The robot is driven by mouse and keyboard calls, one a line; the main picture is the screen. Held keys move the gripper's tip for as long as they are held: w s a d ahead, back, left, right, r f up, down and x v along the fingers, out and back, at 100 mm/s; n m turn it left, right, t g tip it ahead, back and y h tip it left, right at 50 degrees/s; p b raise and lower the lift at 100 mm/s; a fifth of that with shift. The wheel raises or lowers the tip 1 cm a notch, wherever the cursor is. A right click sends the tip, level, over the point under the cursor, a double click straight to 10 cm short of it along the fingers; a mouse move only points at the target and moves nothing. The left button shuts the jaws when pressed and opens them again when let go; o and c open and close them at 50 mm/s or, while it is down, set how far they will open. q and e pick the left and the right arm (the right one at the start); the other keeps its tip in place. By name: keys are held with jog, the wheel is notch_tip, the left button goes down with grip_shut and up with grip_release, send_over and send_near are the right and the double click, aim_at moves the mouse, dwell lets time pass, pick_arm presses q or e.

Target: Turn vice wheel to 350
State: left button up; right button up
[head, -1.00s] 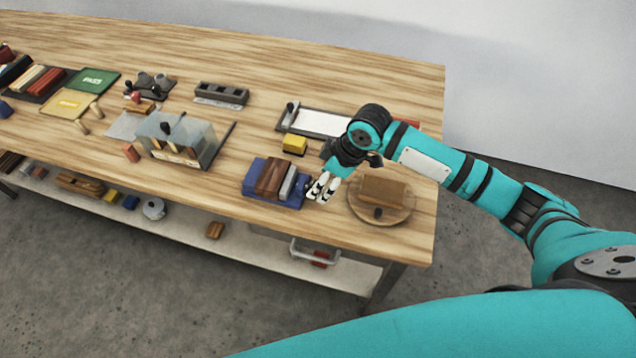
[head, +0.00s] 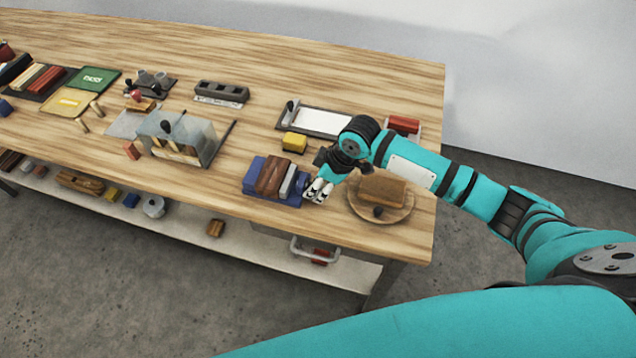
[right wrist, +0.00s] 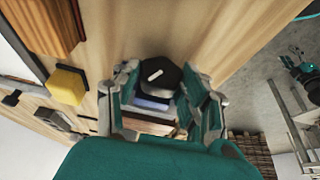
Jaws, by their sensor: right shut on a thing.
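The blue vice (head: 291,203) sits near the table's front edge, with a brown block and a grey part between its blue ends. My right gripper (head: 318,190) is at its right end, reaching in from the right. Blue and brown vice parts show behind the wheel. No dial number can be read.
A round wooden board (head: 390,216) with a brown block (head: 382,190) stands just right of the gripper. A yellow block (head: 294,142) and a white-topped tray (head: 325,122) lie behind. A clear box (head: 205,148) stands to the left.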

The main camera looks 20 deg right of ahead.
jog(key=shift+c, duration=0.5)
jog(key=shift+g+y, duration=0.3)
jog(key=shift+w+d+g+y, duration=0.1)
jog(key=shift+w+g+y, duration=0.05)
jog(key=shift+g+y, duration=0.3)
jog(key=shift+w+f+m+g+y+b, duration=0.15)
jog(key=shift+m+g+y+b, duration=0.2)
jog(key=shift+g, duration=0.3)
jog(key=g+y+b, duration=0.1)
jog(key=g+b, duration=0.1)
jog(key=shift+w+d+f+m+y+b, duration=0.1)
jog(key=shift+f+m+y+b, duration=0.05)
jog(key=shift+m+y+b, duration=0.25)
jog(key=shift+d+g+y+b, duration=0.1)
jog(key=shift+g+y+b, duration=0.6)
jog(key=shift+b, duration=0.4)
jog(key=o, duration=1.2)
